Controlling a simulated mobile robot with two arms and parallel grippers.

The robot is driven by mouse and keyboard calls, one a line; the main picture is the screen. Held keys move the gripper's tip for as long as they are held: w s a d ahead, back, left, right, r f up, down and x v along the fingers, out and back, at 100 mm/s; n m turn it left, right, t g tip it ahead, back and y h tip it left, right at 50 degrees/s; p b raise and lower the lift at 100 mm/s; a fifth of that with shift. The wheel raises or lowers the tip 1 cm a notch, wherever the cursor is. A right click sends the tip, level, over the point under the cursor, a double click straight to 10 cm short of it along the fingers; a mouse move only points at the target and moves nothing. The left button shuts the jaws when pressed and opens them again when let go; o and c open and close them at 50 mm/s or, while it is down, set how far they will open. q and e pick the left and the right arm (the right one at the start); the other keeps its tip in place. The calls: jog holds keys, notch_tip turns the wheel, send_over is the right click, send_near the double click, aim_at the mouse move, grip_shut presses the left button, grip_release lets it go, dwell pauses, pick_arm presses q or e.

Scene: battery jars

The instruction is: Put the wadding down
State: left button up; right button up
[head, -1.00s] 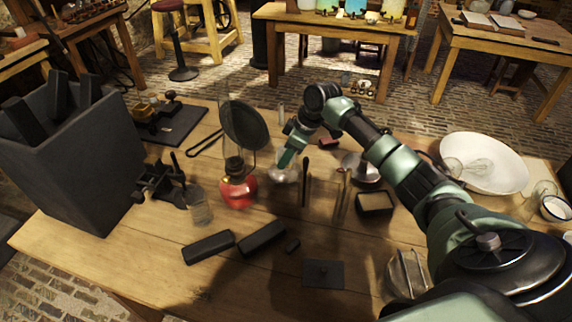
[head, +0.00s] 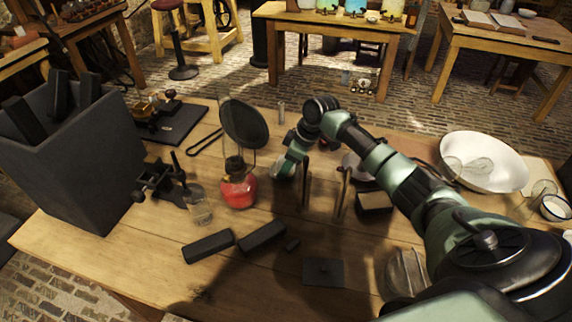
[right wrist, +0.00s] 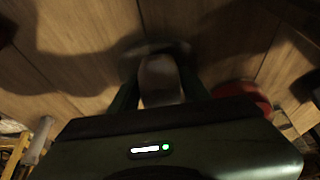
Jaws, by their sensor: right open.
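My right gripper (right wrist: 160,92) points down at the table, with its two fingers apart. A pale, rounded piece, which looks like the wadding (right wrist: 161,78), lies between the fingers in the right wrist view. A blurred round shape shows around it; I cannot tell whether it is a dish or a shadow. In the head view my right gripper (head: 284,172) is low over the table, just right of the red lamp (head: 238,190). The wadding cannot be made out clearly there. My left gripper is not in view.
The lamp with its glass chimney stands close to my right gripper; its red base (right wrist: 242,94) shows in the right wrist view. Thin dark rods (head: 306,180) stand to the right. Two dark blocks (head: 208,247) lie in front. A tall grey box (head: 75,165) stands left.

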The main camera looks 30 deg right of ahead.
jog(key=v, duration=1.2)
jog(key=shift+r, duration=0.2)
